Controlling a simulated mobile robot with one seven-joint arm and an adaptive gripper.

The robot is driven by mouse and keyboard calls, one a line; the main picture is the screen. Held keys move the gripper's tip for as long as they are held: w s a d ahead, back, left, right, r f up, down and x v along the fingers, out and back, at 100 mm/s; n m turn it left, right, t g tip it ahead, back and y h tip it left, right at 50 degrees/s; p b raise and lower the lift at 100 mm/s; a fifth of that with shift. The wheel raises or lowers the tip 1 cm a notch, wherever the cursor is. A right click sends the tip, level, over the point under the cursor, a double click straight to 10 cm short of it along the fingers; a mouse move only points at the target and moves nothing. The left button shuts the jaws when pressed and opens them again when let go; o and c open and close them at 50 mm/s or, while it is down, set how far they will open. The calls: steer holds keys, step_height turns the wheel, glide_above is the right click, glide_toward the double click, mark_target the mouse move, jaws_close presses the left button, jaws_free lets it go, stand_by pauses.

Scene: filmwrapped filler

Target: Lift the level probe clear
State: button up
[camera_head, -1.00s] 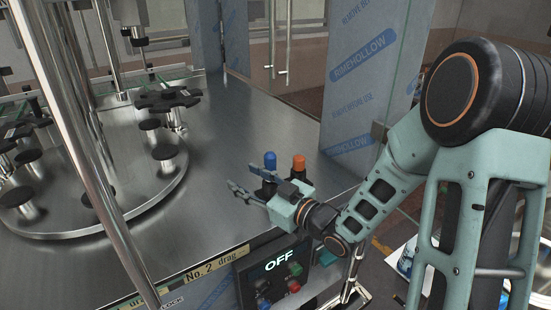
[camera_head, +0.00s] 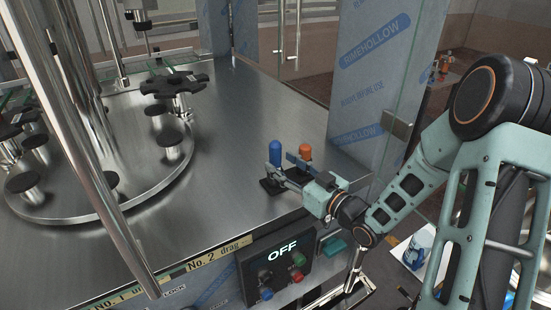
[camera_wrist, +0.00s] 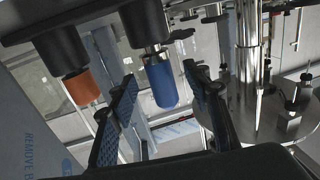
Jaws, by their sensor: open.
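Two upright capped pieces stand side by side on the steel deck, one with a blue cap (camera_head: 275,153) and one with an orange cap (camera_head: 305,152). I cannot tell from a label which is the level probe. My gripper (camera_head: 282,168) is open and low beside them, reaching in from the right. In the wrist view, where they hang upside down, the blue cap (camera_wrist: 161,82) shows between the open fingers (camera_wrist: 160,77), with gaps on both sides. The orange cap (camera_wrist: 81,86) is outside, left of the left finger. My fingers partly hide their black bases in the head view.
A round turntable (camera_head: 100,205) with several black pads fills the left of the deck (camera_head: 235,120). Film-wrapped panels (camera_head: 375,70) stand behind the caps. A control panel reading OFF (camera_head: 283,250) is on the front face. A shiny post (camera_head: 90,150) crosses the left foreground.

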mark_target(279, 162)
steer(key=x, duration=0.3)
steer(key=shift+w+a, duration=0.25)
steer(key=shift+a, duration=0.05)
steer(key=shift+f, duration=0.1)
jaws_close()
